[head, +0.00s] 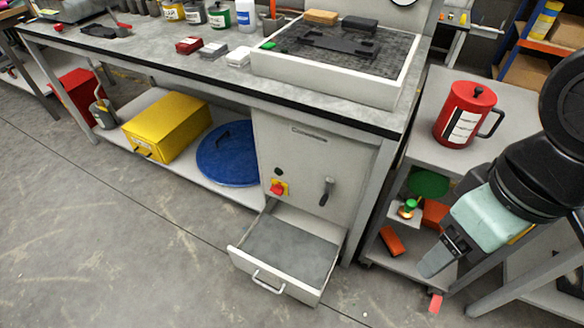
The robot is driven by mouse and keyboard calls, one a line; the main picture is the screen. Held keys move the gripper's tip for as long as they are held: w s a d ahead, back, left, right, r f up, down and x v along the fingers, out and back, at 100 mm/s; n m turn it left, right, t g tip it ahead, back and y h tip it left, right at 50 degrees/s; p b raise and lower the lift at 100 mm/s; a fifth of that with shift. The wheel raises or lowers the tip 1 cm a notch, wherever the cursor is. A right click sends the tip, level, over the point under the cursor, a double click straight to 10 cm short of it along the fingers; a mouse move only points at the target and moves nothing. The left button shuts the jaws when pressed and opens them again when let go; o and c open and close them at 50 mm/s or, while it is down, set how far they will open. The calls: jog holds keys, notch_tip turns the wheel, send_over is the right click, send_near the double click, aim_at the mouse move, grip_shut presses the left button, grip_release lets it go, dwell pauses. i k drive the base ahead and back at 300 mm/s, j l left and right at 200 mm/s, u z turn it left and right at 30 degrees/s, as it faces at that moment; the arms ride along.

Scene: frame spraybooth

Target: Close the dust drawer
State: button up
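The dust drawer (282,255) is pulled out at the bottom of the grey cabinet (306,160) under the bench. It is a shallow light-grey tray with a dark grey floor and appears empty. Its bow handle (268,283) is on the front panel, facing the open floor. My gripper (436,274) points down at the right, well apart from the drawer and its handle, in front of the side cart. It is seen from the side, so its finger opening cannot be made out.
A side cart (430,150) with a red canister (465,112) stands right of the cabinet. A yellow box (166,127) and a blue round lid (228,154) lie on the lower shelf at left. The floor (120,250) before the drawer is clear.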

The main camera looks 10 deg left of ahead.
aim_at(294, 251)
jog(key=j+u, duration=0.2)
jog(key=u, duration=0.85)
jog(key=i+l, duration=0.05)
